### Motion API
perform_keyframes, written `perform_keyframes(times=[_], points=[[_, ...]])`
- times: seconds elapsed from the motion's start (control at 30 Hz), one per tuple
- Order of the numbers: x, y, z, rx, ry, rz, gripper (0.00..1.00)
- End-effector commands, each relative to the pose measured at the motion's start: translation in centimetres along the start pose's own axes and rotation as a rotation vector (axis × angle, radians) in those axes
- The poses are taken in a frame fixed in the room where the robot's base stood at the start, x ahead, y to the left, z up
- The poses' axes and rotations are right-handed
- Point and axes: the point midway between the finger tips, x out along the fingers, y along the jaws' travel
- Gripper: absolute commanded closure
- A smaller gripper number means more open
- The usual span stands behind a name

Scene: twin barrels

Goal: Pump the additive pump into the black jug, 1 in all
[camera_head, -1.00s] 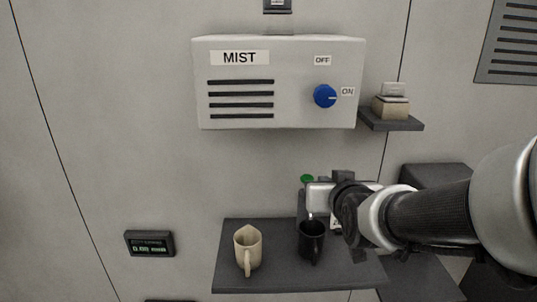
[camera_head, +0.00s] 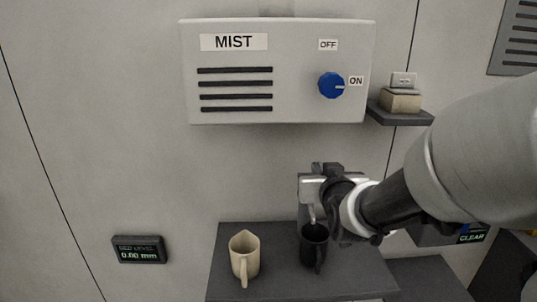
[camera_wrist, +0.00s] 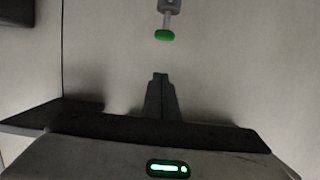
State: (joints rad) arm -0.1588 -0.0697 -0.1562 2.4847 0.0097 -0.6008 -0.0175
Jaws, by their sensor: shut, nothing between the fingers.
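The black jug (camera_head: 314,250) stands upright on the dark shelf, with its handle toward me. A pale metal spout (camera_head: 311,213) of the pump points down over its mouth. The rest of the pump is largely hidden behind my wrist in the head view. In the wrist view a green cap (camera_wrist: 165,35) on a grey stem lies past my gripper's fingertips, with a visible gap between. My gripper (camera_wrist: 160,77) is shut and empty. In the head view my wrist is above and right of the black jug, and the fingertips are hard to make out.
A beige jug (camera_head: 244,257) stands left of the black jug on the same shelf (camera_head: 227,286). A wall display (camera_head: 139,250) seems to read 0.00 mm. The MIST box (camera_head: 290,100) with a blue knob (camera_head: 331,85) juts out above; a small shelf (camera_head: 402,114) is right of it.

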Motion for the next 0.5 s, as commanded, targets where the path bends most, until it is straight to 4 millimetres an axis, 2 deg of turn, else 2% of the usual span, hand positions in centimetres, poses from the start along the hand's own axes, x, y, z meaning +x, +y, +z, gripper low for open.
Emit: perform_keyframes(times=[0.1, 0.33, 0.5], points=[[2.7, -0.1, 0.3, -0.002, -0.003, -0.001, 1.00], [7.6, 0.0, 0.2, -0.002, -0.002, 0.000, 1.00], [8.2, 0.0, 2.7, -0.002, -0.003, -0.001, 1.00]])
